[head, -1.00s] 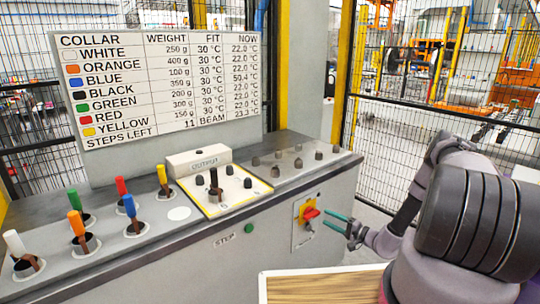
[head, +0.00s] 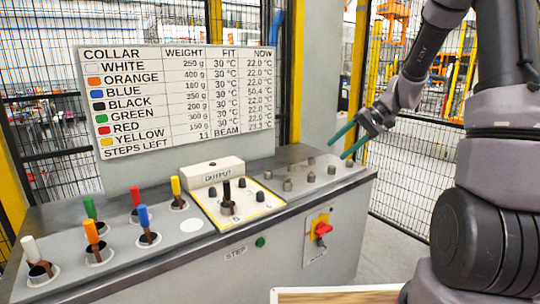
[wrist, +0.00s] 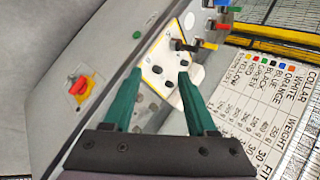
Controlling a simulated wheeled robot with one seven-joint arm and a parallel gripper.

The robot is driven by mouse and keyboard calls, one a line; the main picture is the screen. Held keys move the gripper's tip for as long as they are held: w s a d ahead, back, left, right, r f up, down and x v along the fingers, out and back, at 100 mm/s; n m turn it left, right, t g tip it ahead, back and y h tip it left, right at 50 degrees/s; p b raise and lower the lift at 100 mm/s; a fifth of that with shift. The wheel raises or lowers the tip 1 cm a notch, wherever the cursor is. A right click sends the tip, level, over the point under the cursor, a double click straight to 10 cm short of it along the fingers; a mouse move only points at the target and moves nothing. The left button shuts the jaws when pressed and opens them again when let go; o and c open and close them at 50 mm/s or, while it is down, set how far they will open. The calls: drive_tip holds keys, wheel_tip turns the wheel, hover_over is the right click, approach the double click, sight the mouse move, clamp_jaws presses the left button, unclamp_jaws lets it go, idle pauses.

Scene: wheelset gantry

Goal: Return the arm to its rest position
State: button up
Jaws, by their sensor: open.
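My gripper (head: 347,142) has two green fingers and hangs in the air above the right end of the grey console in the head view. In the wrist view my gripper (wrist: 155,80) is open with nothing between its fingers. My arm rises at the right of the head view and bends down to the gripper. The fingers appear apart from the console and its knobs.
The console (head: 285,215) bears colored collars, including a white one (head: 31,249), an output plate (head: 240,203), a red switch (head: 322,229) and a green step button (head: 260,242). A sign board (head: 177,97) stands behind. Mesh fencing (head: 415,180) closes off the right.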

drive_tip(key=s+d+r+m+t+h, duration=0.1)
drive_tip(key=s+r+t+h, duration=0.2)
drive_tip(key=s+r, duration=0.5)
drive_tip(key=s+d+r+m+t+h, duration=0.1)
drive_tip(key=s+d+r+t+h, duration=0.1)
drive_tip(key=s+r, duration=0.6)
drive_tip(key=shift+s+d+r+m+t+h, duration=0.3)
drive_tip(key=shift+s+t+h, duration=0.6)
drive_tip(key=shift+s, duration=1.55)
drive_tip(key=shift+f, duration=0.1)
